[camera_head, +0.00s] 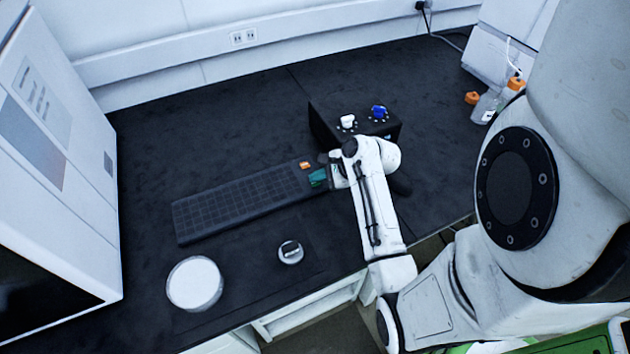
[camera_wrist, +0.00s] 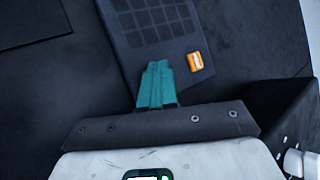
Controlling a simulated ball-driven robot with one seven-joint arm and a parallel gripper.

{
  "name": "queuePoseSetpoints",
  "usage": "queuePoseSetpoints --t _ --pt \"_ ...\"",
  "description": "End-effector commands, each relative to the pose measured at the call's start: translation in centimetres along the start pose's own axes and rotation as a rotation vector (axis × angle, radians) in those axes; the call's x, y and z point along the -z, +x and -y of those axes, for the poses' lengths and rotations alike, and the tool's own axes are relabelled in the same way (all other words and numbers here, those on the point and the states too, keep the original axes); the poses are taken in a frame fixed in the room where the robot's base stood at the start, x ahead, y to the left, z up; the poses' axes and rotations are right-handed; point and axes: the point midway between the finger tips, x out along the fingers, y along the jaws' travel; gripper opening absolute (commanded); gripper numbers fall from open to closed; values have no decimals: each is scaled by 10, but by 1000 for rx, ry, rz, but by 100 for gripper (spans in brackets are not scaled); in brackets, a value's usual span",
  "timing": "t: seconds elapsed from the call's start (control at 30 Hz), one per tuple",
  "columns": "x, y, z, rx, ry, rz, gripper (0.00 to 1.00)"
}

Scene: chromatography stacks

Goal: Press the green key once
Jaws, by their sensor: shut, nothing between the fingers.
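A dark keyboard (camera_head: 240,203) lies on the black bench and also shows in the wrist view (camera_wrist: 186,13). An orange key (camera_head: 305,165) sits at its right end; it also shows in the wrist view (camera_wrist: 195,62). I cannot make out a green key separate from my fingers; it may be hidden behind them. My gripper (camera_head: 317,177) has teal fingers, shut together and empty, over the right end of the keyboard, beside the orange key. In the wrist view the fingertips (camera_wrist: 157,68) overlap the keyboard's near end. I cannot tell whether they touch it.
A dark box (camera_head: 323,128) with a white knob (camera_head: 347,121) and a blue knob (camera_head: 379,112) stands just behind my gripper. A white disc (camera_head: 194,284) and a small round metal piece (camera_head: 290,252) lie in front of the keyboard. A white cabinet (camera_head: 60,150) stands left.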

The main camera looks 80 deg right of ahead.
Motion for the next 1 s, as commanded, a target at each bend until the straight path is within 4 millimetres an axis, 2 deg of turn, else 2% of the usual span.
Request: queuePoseSetpoints --t 0.53,1.0 --pt "-8 -11 8 -1 1 0 0" --pt "-9 -12 9 0 0 0 0"
